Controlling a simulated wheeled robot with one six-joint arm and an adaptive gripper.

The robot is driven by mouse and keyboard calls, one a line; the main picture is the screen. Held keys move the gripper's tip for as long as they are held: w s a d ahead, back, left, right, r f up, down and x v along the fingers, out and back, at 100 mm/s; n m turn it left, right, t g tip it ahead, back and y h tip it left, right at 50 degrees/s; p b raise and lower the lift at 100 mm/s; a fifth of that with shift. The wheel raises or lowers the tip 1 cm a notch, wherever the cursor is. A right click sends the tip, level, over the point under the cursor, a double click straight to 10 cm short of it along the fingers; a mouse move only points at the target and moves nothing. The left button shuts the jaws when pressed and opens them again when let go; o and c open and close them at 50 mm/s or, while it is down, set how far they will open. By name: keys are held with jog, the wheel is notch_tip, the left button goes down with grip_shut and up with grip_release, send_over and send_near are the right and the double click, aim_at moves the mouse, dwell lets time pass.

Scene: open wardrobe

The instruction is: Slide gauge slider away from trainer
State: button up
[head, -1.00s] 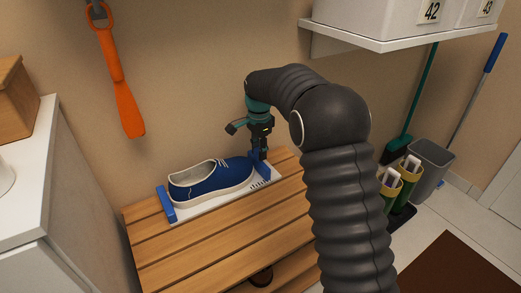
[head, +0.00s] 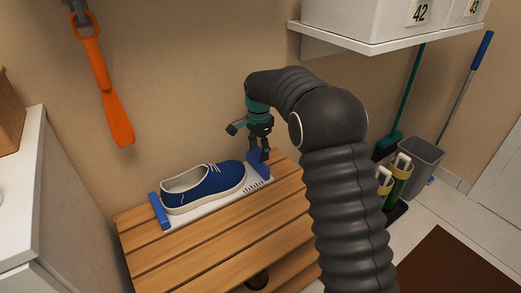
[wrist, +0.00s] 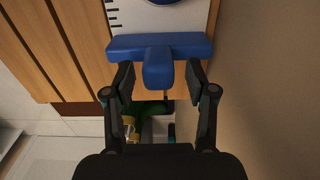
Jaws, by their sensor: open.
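A blue trainer (head: 205,187) with a white sole lies on a white measuring gauge (head: 203,212) on the slatted wooden bench. The gauge has a fixed blue end (head: 158,212) at the heel and a blue slider (head: 257,165) beyond the toe. A gap with scale marks shows between toe and slider. My gripper (head: 259,152) is at the slider, pointing down. In the wrist view my gripper (wrist: 160,82) is open, with the blue stem of the slider (wrist: 158,68) between its fingers. Clear space shows on both sides of the stem.
The slatted bench (head: 215,245) has free room in front of the gauge. The wall is close behind. A shelf with white boxes (head: 390,20) is at upper right; a grey bin (head: 418,165) stands right.

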notch_tip(320, 180, up, 12)
dwell(0.5)
jog(key=shift+w+f, duration=0.1)
jog(key=f+n, duration=0.4)
jog(key=shift+s+d+f+n, duration=0.1)
jog(key=shift+s+f+n, duration=0.1)
jog(key=shift+f+n, duration=0.1)
jog(key=s+d+r+n+t, duration=0.2)
jog(key=s+d, duration=0.5)
jog(key=s, duration=0.5)
jog(key=s+d+r+n+t, duration=0.1)
jog(key=s+d+r, duration=0.1)
jog(key=s+d, duration=0.5)
jog(key=s+d+r+n+t, duration=0.1)
jog(key=s+d, duration=0.7)
jog(key=s, duration=1.1)
jog(key=shift+r+n+t, duration=0.4)
jog(key=shift+n+t, duration=0.4)
